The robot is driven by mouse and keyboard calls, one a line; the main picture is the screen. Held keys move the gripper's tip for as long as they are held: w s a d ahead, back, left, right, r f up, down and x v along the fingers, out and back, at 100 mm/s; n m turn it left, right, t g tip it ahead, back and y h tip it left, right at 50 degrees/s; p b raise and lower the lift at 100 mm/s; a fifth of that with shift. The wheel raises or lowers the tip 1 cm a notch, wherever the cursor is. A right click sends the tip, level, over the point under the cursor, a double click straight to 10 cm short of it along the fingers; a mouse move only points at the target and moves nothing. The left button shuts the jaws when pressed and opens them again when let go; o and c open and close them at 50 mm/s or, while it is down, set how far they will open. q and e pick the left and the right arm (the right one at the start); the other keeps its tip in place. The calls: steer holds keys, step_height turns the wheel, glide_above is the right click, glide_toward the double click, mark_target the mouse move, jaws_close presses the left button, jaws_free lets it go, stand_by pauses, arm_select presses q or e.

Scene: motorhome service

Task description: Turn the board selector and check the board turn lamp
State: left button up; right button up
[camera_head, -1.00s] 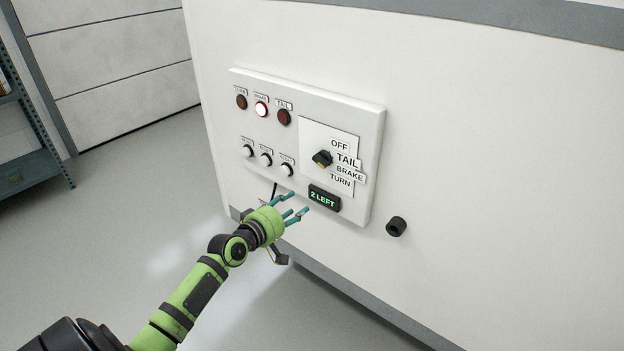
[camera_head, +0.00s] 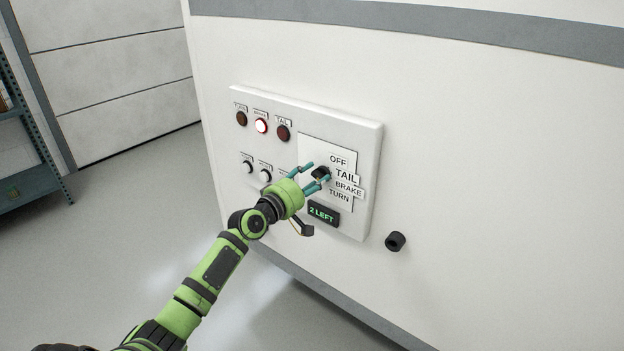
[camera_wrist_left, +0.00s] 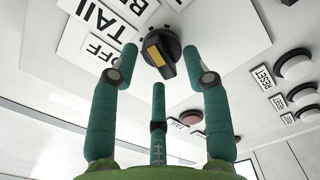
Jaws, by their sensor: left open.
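The black board selector (camera_head: 319,173) is on the white panel (camera_head: 370,155), beside the words OFF, TAIL, BRAKE and TURN. My left gripper (camera_head: 316,178) is open, its teal fingers spread at the selector; contact is unclear. In the left wrist view the selector (camera_wrist_left: 161,54), with a yellow mark, lies between and beyond the open fingertips (camera_wrist_left: 165,70). Its pointed setting is unclear. The board turn lamp (camera_head: 241,118), at the left of the lamp row, is dark. The middle brake lamp (camera_head: 261,126) is lit; the tail lamp (camera_head: 283,133) is dark red. My right gripper is not in view.
A small display (camera_head: 323,213) reads "2 LEFT" below the selector. Reset buttons (camera_head: 265,175) sit under the lamps, one mostly hidden by my gripper. A black knob (camera_head: 395,241) sticks out of the wall at the lower right. Metal shelving (camera_head: 28,180) stands far left.

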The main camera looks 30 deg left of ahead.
arm_select(q)
jaws_close()
steer(key=shift+m, duration=0.3)
steer(key=m+b, duration=0.1)
steer(key=m, duration=0.2)
steer(key=shift+d+b, duration=0.1)
steer(key=shift+b, duration=0.3)
steer(key=shift+d+r+m+b, duration=0.1)
steer(key=shift+m+b, duration=0.2)
steer(key=shift+m, duration=1.8)
jaws_free()
